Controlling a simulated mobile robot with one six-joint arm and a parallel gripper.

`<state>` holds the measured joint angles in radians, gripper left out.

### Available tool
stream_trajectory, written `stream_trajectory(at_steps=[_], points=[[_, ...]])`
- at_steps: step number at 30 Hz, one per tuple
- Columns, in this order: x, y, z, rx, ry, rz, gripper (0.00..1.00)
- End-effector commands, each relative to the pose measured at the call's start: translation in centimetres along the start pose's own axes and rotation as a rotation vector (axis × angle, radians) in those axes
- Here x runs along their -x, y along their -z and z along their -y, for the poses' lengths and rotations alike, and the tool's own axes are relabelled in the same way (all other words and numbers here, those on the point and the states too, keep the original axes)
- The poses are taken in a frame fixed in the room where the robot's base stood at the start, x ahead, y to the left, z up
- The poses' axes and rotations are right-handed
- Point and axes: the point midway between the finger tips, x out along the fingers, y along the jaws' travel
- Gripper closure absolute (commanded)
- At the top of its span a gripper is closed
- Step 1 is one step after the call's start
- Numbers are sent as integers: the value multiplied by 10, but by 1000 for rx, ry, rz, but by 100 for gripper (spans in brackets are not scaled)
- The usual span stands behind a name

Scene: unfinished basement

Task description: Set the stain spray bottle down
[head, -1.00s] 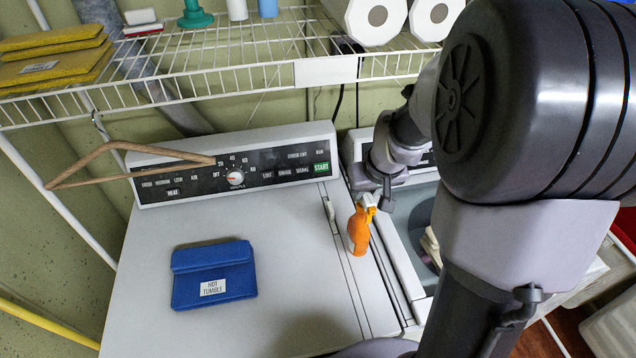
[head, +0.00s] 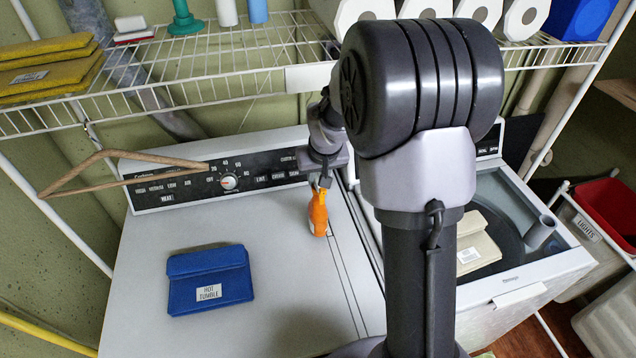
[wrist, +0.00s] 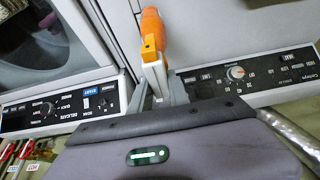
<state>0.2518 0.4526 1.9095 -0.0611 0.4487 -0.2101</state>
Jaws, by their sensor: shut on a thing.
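The orange stain spray bottle (head: 318,215) hangs roughly upright below my gripper (head: 321,183), over the right back part of the white dryer top (head: 270,290). I cannot tell whether its base touches the surface. In the wrist view the bottle (wrist: 152,26) shows an orange body and a white and orange spray head between the two grey fingers of my gripper (wrist: 157,92). The gripper is shut on the spray head. My arm hides part of the dryer's right edge in the head view.
A blue pouch (head: 210,278) labelled "Hot Tumble" lies left on the dryer top. The control panel (head: 220,180) stands behind, with a wooden hanger (head: 75,178) in front of its left end. A wire shelf (head: 200,85) spans above. The open washer (head: 510,285) is right. Front dryer top is clear.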

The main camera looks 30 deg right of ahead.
Motion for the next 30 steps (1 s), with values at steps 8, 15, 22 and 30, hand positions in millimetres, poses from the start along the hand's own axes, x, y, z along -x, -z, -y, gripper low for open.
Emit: stream_trajectory(at_steps=[8, 15, 22, 30], points=[[-25, -10, 0, 1, 0, -1, 100], [-26, -10, 0, 1, 0, -3, 100], [-29, -12, 0, 0, 0, -1, 65], [-29, -12, 0, 0, 0, -1, 57]])
